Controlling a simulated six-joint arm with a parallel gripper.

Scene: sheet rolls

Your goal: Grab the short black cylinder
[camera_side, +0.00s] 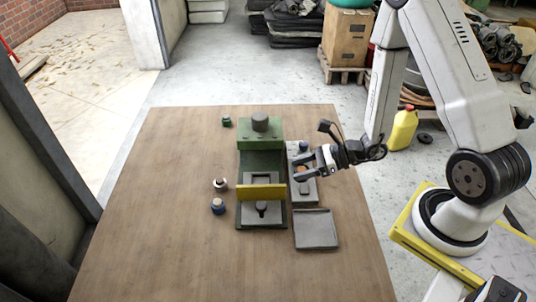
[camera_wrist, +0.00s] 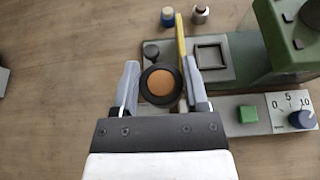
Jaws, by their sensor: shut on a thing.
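A short black cylinder with an orange-brown top (camera_wrist: 161,84) sits between the two fingers of my gripper (camera_wrist: 161,78) in the wrist view. The fingers hold it from either side. In the side view my gripper (camera_side: 303,171) is over the grey control panel (camera_side: 309,196), to the right of the green machine, and the orange top shows small between the fingers. Whether the cylinder's underside touches the panel is hidden.
The green machine (camera_side: 245,161) with a yellow bar (camera_side: 262,192) stands close on the left. A grey tray (camera_side: 316,231) lies in front of the panel. Small containers, one blue (camera_side: 217,206) and one pale (camera_side: 220,185), stand left of the machine. The table's left side is clear.

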